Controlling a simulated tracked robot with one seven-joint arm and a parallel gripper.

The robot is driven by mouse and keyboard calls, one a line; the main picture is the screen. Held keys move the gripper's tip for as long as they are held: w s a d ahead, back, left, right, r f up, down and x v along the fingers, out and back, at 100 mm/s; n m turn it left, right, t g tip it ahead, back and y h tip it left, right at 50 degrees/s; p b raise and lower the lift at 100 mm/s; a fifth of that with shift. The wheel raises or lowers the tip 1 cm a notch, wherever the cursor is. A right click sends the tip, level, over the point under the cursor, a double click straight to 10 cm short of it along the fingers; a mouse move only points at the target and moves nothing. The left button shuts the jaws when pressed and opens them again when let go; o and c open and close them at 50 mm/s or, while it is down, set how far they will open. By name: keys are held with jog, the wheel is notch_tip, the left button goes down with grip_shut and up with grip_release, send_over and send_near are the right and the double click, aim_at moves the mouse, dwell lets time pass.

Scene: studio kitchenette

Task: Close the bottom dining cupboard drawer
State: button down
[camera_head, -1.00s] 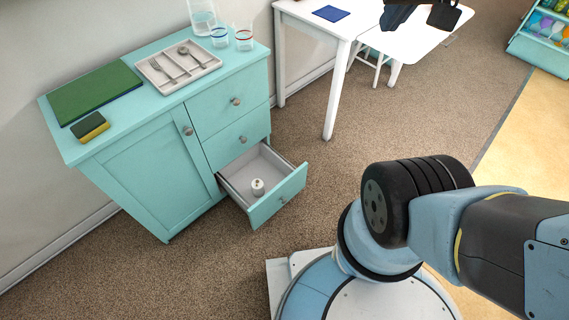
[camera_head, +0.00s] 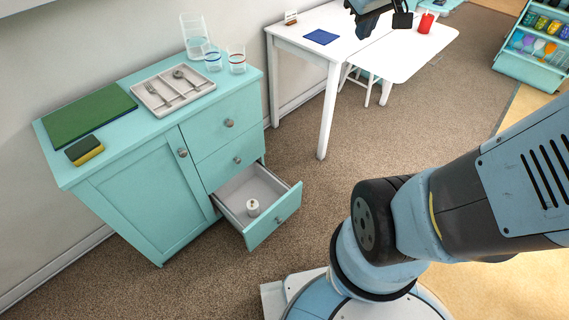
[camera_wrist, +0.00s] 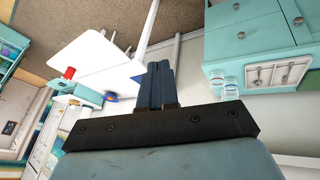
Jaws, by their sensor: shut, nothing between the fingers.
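The turquoise dining cupboard (camera_head: 135,194) stands against the wall at the left of the head view. Its bottom drawer (camera_head: 272,218) is pulled well out, with a small white round object (camera_head: 253,208) lying inside. The two drawers above it are shut. My gripper (camera_wrist: 160,66) is shut and empty in the wrist view, its dark fingers together. It is apart from the drawer. The wrist view shows part of the cupboard (camera_wrist: 262,38) upside down at the upper right; the bottom drawer cannot be made out clearly there.
On the cupboard top are a green board (camera_head: 88,112), a sponge (camera_head: 84,150), a cutlery tray (camera_head: 172,92) and glasses (camera_head: 237,62). A white table (camera_head: 345,38) with a blue cloth (camera_head: 321,37) stands behind. The carpet before the drawer is clear.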

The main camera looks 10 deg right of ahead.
jog(key=w+d+f+n, duration=0.4)
jog(key=w+f, duration=0.6)
jog(key=f, duration=0.1)
jog(key=w+d+f+n, duration=0.4)
jog(key=w+f+n, duration=0.1)
jog(key=w+f, duration=0.5)
jog(key=w+f+n+g+y, duration=0.1)
jog(key=w+f+n, duration=0.25)
jog(key=f, duration=0.95)
notch_tip(320, 180, down, 12)
jog(key=n+y, duration=0.2)
jog(key=s+a+f+n+g+y, duration=0.1)
jog(key=s+a+f+n, duration=0.15)
jog(key=f, duration=0.45)
jog(key=s+a+f+n+y, duration=0.1)
jog(key=s+f, duration=0.2)
jog(key=f, duration=0.4)
jog(key=s+a+f+n+g+y, duration=0.1)
jog(key=s+a+f+y, duration=0.15)
jog(key=f, duration=0.55)
jog(key=n+y, duration=0.1)
jog(key=n, duration=0.1)
send_near(285, 201)
notch_tip(285, 201, down, 4)
jog(key=a, duration=0.1)
jog(key=shift+w+a+f, duration=0.15)
jog(key=shift+w+a, duration=0.35)
jog(key=shift+w, duration=0.1)
